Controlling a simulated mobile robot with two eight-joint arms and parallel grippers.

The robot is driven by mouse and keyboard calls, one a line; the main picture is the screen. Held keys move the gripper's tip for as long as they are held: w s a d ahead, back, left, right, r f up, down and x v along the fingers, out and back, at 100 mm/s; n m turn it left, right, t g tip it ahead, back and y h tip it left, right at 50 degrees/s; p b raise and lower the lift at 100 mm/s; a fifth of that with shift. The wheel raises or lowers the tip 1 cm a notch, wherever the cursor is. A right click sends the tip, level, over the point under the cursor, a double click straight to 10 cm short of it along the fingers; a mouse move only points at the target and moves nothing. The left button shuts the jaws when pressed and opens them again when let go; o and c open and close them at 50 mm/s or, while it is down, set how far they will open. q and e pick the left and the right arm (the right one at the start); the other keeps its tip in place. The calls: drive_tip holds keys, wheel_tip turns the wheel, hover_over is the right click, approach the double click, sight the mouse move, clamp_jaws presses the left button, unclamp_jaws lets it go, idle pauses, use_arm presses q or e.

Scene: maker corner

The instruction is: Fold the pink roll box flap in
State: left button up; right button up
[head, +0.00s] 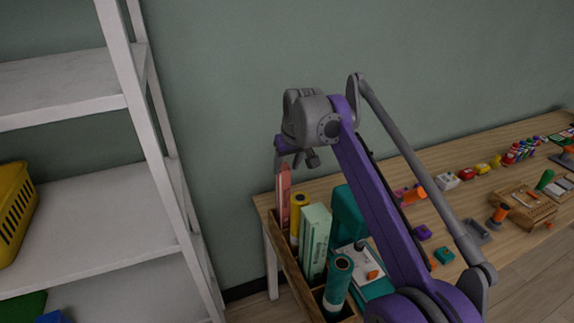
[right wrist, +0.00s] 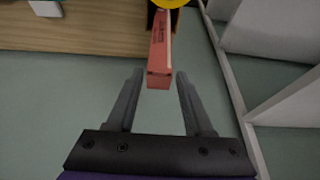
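The pink roll box (head: 284,196) stands upright in the wooden organizer at the table's left end. In the right wrist view the pink box (right wrist: 160,52) points its end toward my gripper. My right gripper (head: 295,157) is above and around the top of the box in the head view. In the right wrist view my right gripper (right wrist: 155,78) is open, with the box end between its fingertips and gaps on both sides. The flap's state is too small to tell. My left gripper is not in view.
The wooden organizer (head: 290,268) also holds a yellow roll (head: 299,213), a pale green box (head: 315,240) and a teal roll (head: 338,280). A white shelf (head: 90,205) stands to the left. Small tools and parts cover the table's right side.

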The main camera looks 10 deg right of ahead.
clamp_jaws()
drive_tip(key=shift+s+f+t+b, duration=0.2)
drive_tip(key=shift+f+t+b, duration=0.1)
drive_tip(key=shift+t+b, duration=0.15)
drive_tip(key=shift+r, duration=0.1)
drive_tip(key=shift+w, duration=0.1)
drive_tip(key=shift+o, duration=0.7)
unclamp_jaws()
